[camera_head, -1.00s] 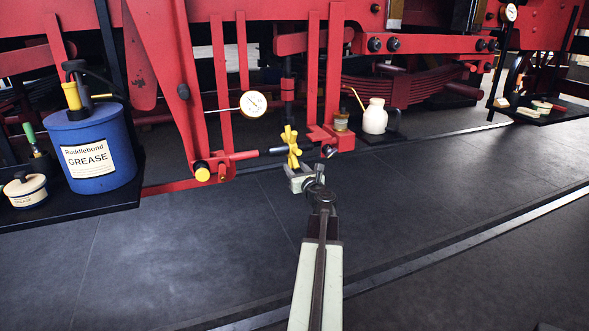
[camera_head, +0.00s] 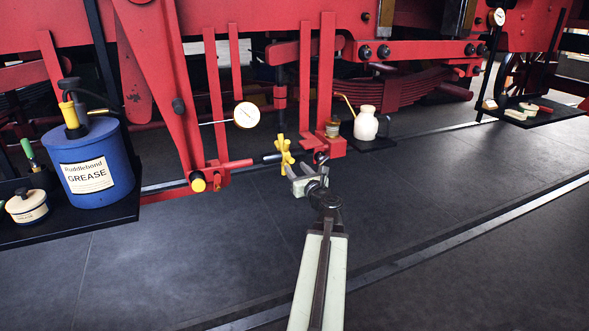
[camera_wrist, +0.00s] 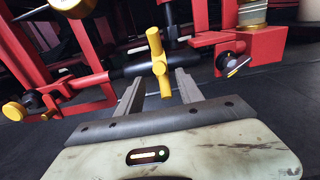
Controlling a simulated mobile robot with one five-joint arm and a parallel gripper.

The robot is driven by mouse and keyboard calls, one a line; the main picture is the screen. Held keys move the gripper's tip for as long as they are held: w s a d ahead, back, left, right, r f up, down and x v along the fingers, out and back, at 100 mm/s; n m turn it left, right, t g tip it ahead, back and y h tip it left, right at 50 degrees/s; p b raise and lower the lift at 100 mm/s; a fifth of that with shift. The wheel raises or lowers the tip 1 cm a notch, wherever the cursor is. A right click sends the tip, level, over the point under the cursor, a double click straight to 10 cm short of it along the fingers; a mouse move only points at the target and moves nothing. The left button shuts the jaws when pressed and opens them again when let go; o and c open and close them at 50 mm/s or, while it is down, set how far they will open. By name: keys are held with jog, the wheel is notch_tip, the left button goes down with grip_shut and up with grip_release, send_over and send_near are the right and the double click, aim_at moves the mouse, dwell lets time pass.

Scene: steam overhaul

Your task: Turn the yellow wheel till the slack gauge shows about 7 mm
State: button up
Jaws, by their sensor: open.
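The yellow wheel (camera_head: 284,153) sits on a dark rod beside the red hanger, low in the middle of the head view. In the wrist view the yellow wheel (camera_wrist: 158,66) shows its spokes, one pointing down toward the space between my fingers. My gripper (camera_wrist: 158,85) is open, its two fingers spread on either side of that lower spoke; I cannot tell whether they touch it. In the head view my gripper (camera_head: 293,180) is just below the wheel. The slack gauge (camera_head: 247,115) is a white dial above left of the wheel; its reading is too small to tell.
A blue grease drum (camera_head: 90,165) and a small cream pot (camera_head: 27,206) stand on a dark shelf at the left. A cream oil can (camera_head: 366,124) stands behind and right of the wheel. Red frame parts surround the wheel. The dark floor in front is clear.

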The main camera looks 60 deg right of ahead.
aim_at(290, 162)
jog(key=shift+s+r+b, duration=0.1)
jog(key=shift+r+b, duration=0.25)
jog(key=shift+r, duration=0.05)
jog(key=shift+d, duration=0.1)
jog(key=shift+x, duration=2.9)
jog(key=shift+c, duration=0.3)
grip_shut()
jog(key=shift+f, duration=0.1)
jog(key=shift+f+b, duration=0.25)
jog(key=shift+b, duration=0.1)
